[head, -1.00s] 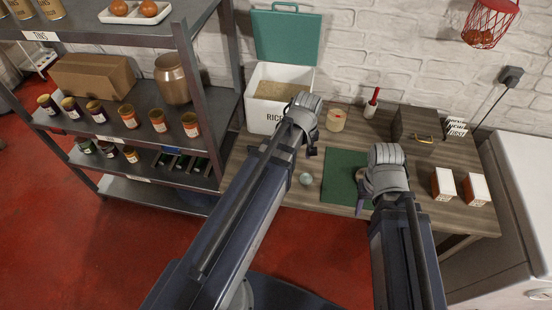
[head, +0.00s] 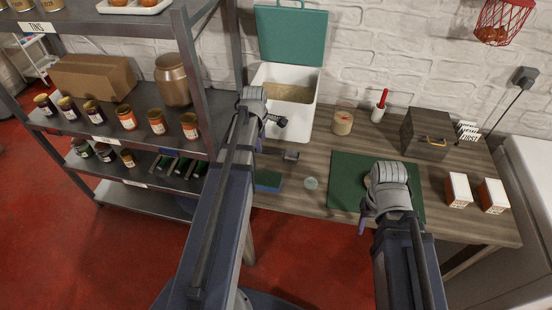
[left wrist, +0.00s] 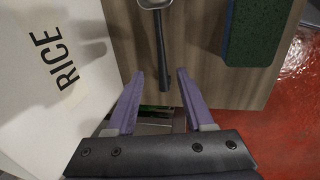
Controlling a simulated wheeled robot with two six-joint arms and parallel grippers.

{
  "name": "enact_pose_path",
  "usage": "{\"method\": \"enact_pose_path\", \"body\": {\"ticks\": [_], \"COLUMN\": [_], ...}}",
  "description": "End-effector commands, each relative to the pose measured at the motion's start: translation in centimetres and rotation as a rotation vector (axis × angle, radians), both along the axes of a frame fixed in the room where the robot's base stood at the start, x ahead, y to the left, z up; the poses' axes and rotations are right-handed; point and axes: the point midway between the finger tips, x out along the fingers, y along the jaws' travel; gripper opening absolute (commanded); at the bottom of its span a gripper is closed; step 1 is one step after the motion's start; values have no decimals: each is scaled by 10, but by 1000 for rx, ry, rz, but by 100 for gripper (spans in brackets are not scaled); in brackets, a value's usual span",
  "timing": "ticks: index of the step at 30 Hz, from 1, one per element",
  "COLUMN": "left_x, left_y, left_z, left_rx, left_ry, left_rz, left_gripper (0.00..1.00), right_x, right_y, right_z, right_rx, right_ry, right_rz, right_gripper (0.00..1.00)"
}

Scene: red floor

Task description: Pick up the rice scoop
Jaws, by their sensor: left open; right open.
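The rice scoop, with a metal head (head: 291,155) and a dark handle, lies on the wooden counter in front of the rice bin. In the left wrist view its black handle (left wrist: 162,60) points toward my left gripper (left wrist: 160,78). The purple fingers are open, one to each side of the handle's end in the picture; nothing is gripped. I cannot tell the height gap.
The open white rice bin (head: 302,115) stands behind the scoop and fills the left of the wrist view (left wrist: 45,110). A metal shelf (head: 218,80) stands close on the left.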

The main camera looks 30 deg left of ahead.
Motion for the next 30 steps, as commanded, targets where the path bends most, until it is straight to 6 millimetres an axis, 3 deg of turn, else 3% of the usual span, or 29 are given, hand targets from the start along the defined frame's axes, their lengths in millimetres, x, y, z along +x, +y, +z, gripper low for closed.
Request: {"method": "enact_pose_path", "body": {"ticks": [8, 21, 30], "left_x": [1, 7, 8], "left_y": [0, 0, 0], "left_z": [-8, -55, -54], "left_rx": [0, 0, 0], "left_ry": [0, 0, 0], "left_rz": [-1, -2, -2], "left_gripper": [52, 52, 50], "right_x": [0, 0, 0], "right_y": [0, 0, 0], "right_z": [-8, -55, -54], "right_rx": [0, 0, 0], "right_ry": [0, 0, 0], "right_rz": [0, 0, 0], "right_gripper": [50, 50, 50]}}
